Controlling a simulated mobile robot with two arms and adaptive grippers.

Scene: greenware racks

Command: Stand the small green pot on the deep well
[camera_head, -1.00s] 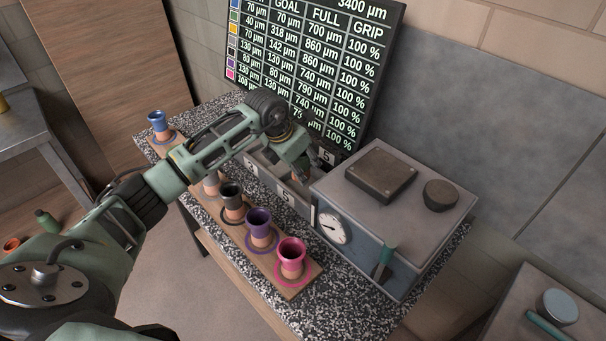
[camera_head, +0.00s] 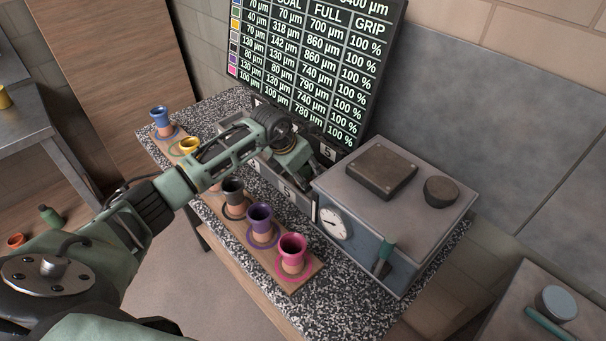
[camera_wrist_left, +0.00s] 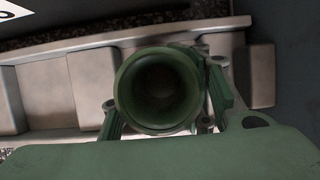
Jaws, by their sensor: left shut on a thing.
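My left gripper (camera_wrist_left: 165,110) is shut on the small green pot (camera_wrist_left: 160,88). The pot's round dark mouth faces the wrist camera. In the head view the left gripper (camera_head: 312,184) is over the right part of the grey block of wells (camera_head: 268,176), beside the grey machine; the pot is hidden there. In the wrist view pale grey well walls (camera_wrist_left: 88,82) lie behind and around the pot. I cannot tell how deep the pot is or whether it touches the well. My right gripper is not in view.
A board in front holds blue (camera_head: 160,115), yellow (camera_head: 189,147), black (camera_head: 233,190), purple (camera_head: 260,218) and pink pots (camera_head: 293,248). The grey machine (camera_head: 395,215) with a dial stands close on the right. A chart screen (camera_head: 310,70) stands behind.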

